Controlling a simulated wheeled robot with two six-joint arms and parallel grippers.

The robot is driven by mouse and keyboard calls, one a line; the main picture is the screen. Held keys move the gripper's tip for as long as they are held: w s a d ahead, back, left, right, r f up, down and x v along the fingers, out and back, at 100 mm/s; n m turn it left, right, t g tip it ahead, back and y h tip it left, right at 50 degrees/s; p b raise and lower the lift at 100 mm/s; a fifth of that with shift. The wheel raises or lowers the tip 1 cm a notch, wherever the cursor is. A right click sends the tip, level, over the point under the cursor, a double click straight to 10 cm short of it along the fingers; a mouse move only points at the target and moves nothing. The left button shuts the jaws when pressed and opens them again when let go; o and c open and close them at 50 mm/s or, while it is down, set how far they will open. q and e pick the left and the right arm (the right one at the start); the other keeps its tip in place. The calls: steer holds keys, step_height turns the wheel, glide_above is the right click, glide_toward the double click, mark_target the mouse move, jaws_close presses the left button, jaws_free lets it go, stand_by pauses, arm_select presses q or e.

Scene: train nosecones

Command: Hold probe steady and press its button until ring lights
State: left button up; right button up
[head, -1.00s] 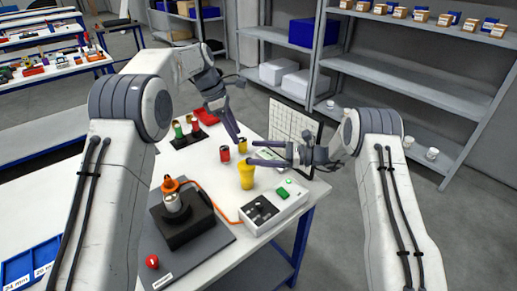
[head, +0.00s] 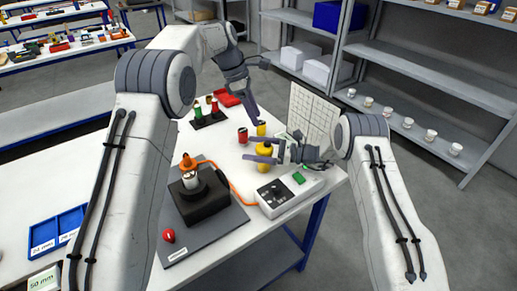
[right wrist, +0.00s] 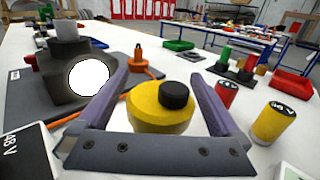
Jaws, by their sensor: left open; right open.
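An orange part (head: 188,161) with an orange cable, apparently the probe, is at a grey cylinder on a black block (head: 200,203); in the right wrist view an orange piece (right wrist: 143,68) shows beside the block. I see no clearly lit ring. A yellow cylinder with a black cap (right wrist: 174,96) stands upright between the spread fingers of my right gripper (right wrist: 158,80); the yellow body also shows in the head view (head: 264,164). My right gripper (head: 256,150) is open; contact cannot be told. My left gripper (head: 253,110) is open and empty above the table's far part.
A red can (head: 242,135), a small yellow can (head: 261,129), a bottle stand (head: 210,120), a red tray (head: 229,98) and a gridded panel (head: 312,112) are close by. A red knob (head: 168,236) is on the mat.

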steer(key=c, duration=1.2)
arm_select(q)
steer(key=shift+c, duration=1.2)
arm_select(e)
steer(key=shift+c, duration=1)
arm_select(q)
steer(key=shift+s+d, duration=0.15)
steer(key=shift+d, duration=0.1)
jaws_close()
steer(key=s+d+r+m+t+y, duration=0.2)
steer(key=d+r+m+y, duration=0.3)
steer(key=m, duration=0.5)
steer(key=shift+s+d+r+t+y, duration=0.35)
steer(key=shift+s+d+t+y, duration=0.05)
steer(key=shift+y, duration=0.1)
